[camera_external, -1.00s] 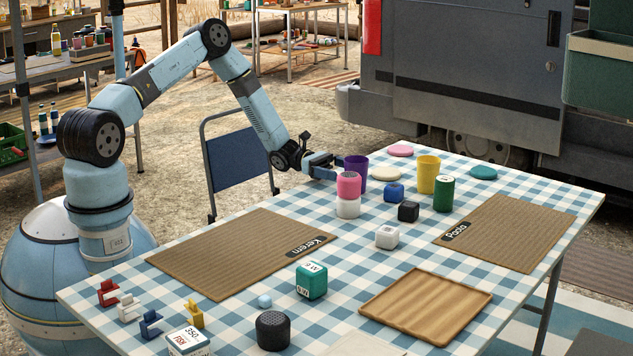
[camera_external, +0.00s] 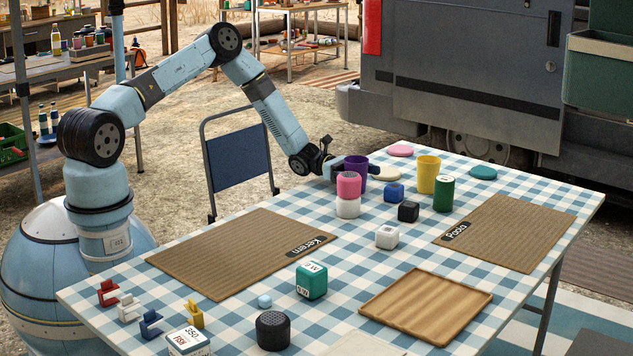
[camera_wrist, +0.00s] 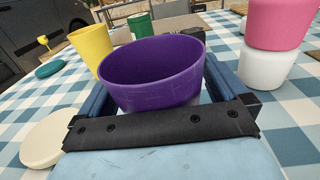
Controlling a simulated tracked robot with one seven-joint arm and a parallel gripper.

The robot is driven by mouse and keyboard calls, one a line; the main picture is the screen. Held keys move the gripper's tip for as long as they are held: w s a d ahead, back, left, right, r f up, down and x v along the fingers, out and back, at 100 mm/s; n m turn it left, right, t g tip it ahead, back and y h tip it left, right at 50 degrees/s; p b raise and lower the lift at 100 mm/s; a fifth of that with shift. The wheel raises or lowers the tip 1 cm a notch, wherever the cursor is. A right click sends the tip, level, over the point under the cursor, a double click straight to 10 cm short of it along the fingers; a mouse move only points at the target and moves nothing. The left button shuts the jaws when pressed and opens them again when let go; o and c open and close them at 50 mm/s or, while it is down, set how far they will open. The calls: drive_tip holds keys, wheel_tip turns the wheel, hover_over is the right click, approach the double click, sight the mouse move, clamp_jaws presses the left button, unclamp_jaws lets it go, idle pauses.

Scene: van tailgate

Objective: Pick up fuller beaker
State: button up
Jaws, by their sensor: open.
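A purple beaker (camera_external: 357,164) stands near the far left edge of the checked table. In the wrist view the purple beaker (camera_wrist: 155,78) is between the two blue fingers of my gripper (camera_wrist: 158,88). The external view shows my gripper (camera_external: 350,173) low at the purple beaker, with its jaws open. Whether a finger touches the beaker I cannot tell. A yellow beaker (camera_external: 428,174) stands to the right; it also shows in the wrist view (camera_wrist: 92,46). I see no contents in either beaker; their lower insides are hidden.
A pink container (camera_external: 348,185) sits on a white one (camera_external: 347,208), close beside my gripper. A green can (camera_external: 443,193) and a black block (camera_external: 408,211) stand to the right. A cream disc (camera_wrist: 47,138) lies near the gripper. Brown mats (camera_external: 230,250) lie on the table.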

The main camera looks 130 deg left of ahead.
drive_tip(key=shift+c, duration=0.5)
drive_tip(key=c, duration=1)
drive_tip(key=shift+c, duration=0.3)
drive_tip(key=shift+r, duration=0.2)
